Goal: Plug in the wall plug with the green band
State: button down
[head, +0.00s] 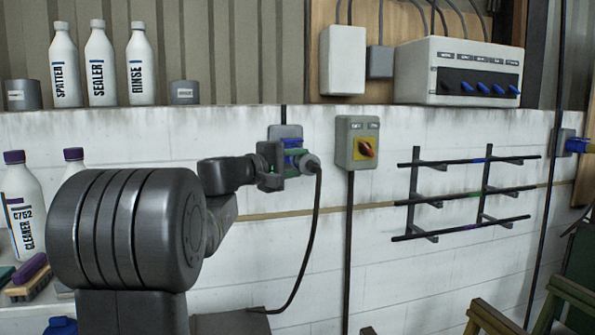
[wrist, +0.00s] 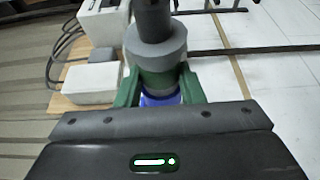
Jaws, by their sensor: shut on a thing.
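The wall plug with the green band (head: 310,163) is a grey plug with a dark cable, in front of the grey wall socket box (head: 284,132) in the head view. My gripper (head: 277,168) is shut on it from the left. In the wrist view my gripper's green fingers (wrist: 160,95) close on both sides of the plug (wrist: 155,42), with its green band and a blue part between them. The cable rises from the plug there; in the head view it hangs down in a loop. My gripper hides the contact with the socket, so I cannot tell how far the plug sits in.
A grey switch box (head: 357,143) with a red and yellow knob is just right of the socket. Further right are a rack of thin rods (head: 465,195) and another blue plug (head: 577,145). Bottles (head: 100,65) stand on the ledge at upper left.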

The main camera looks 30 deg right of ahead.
aim_at(293, 157)
jog(key=w+p, duration=0.1)
jog(key=w+d+p, duration=0.1)
jog(key=w, duration=0.1)
jog(key=w+p, duration=0.1)
jog(key=p, duration=0.1)
jog(key=shift+w+d+r, duration=0.2)
jog(key=shift+w+d, duration=0.05)
jog(key=shift+w, duration=0.1)
jog(key=shift+w+d+f+p, duration=0.2)
jog(key=shift+w+p, duration=0.15)
jog(key=shift+w, duration=0.3)
jog(key=shift+b, duration=0.75)
jog(key=shift+w+d+b, duration=0.1)
jog(key=shift+w+b, duration=0.35)
jog(key=shift+b, duration=0.2)
dwell(1.1)
jog(key=shift+s+b, duration=0.2)
jog(key=shift+b, duration=0.7)
dwell(0.8)
jog(key=shift+w, duration=0.2)
dwell(0.6)
jog(key=c, duration=0.8)
grip_release()
